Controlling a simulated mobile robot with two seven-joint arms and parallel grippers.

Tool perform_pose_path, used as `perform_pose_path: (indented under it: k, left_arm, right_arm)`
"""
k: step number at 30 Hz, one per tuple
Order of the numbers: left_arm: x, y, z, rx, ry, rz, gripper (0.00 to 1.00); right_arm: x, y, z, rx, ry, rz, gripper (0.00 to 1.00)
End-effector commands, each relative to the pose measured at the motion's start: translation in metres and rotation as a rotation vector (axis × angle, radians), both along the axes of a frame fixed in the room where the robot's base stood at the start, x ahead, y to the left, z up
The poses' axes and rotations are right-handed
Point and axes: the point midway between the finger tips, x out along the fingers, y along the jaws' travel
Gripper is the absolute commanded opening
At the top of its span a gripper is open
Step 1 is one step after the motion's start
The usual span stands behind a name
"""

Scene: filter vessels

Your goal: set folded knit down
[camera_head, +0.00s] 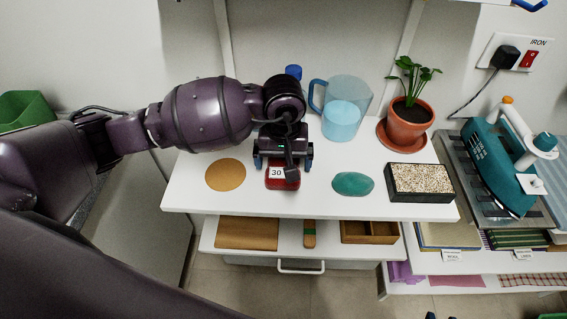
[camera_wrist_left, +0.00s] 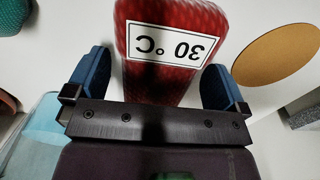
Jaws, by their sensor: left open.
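The folded knit (camera_head: 282,184) is a small red bundle with a white "30 °C" label. It lies at the front middle of the white top (camera_head: 230,199), right of an orange-brown disc. In the left wrist view the folded knit (camera_wrist_left: 160,80) lies beyond the gripper's palm, its ribbed red surface and upside-down label showing. My left gripper (camera_head: 283,160) is open just above and behind it. Its blue fingers (camera_wrist_left: 160,85) stand on either side of the knit, with narrow gaps visible. The gripper hides the knit's far part in the head view.
The orange-brown disc (camera_head: 226,174) lies left of the knit and a teal oval (camera_head: 352,184) right of it. A blue jug (camera_head: 343,110), a potted plant (camera_head: 408,122) and a black tray of grains (camera_head: 419,181) stand behind and right. A teal iron (camera_head: 497,165) is farther right.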

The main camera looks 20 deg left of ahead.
Motion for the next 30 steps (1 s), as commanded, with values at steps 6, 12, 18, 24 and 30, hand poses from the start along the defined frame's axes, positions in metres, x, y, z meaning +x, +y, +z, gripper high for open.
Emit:
perform_pose_path:
  k: [6,12,18,24,30]
  left_arm:
    - [0.000,0.000,-0.002,-0.001,0.000,0.000,1.00]
    - [0.000,0.000,-0.002,-0.001,0.000,0.000,0.79]
    - [0.000,0.000,-0.002,-0.001,0.000,0.000,0.54]
    - [0.000,0.000,-0.001,-0.001,-0.001,-0.001,0.54]
    - [-0.003,-0.001,0.015,-0.001,-0.004,-0.002,0.54]
  right_arm:
    - [0.003,0.001,0.001,0.002,-0.006,0.001,0.38]
    - [0.001,0.001,0.001,0.003,-0.003,-0.001,0.38]
    - [-0.003,0.000,0.000,0.003,0.004,-0.003,0.38]
    - [-0.007,0.000,-0.002,0.003,0.011,-0.005,0.38]
    - [-0.006,0.000,-0.003,0.003,0.010,-0.005,0.38]
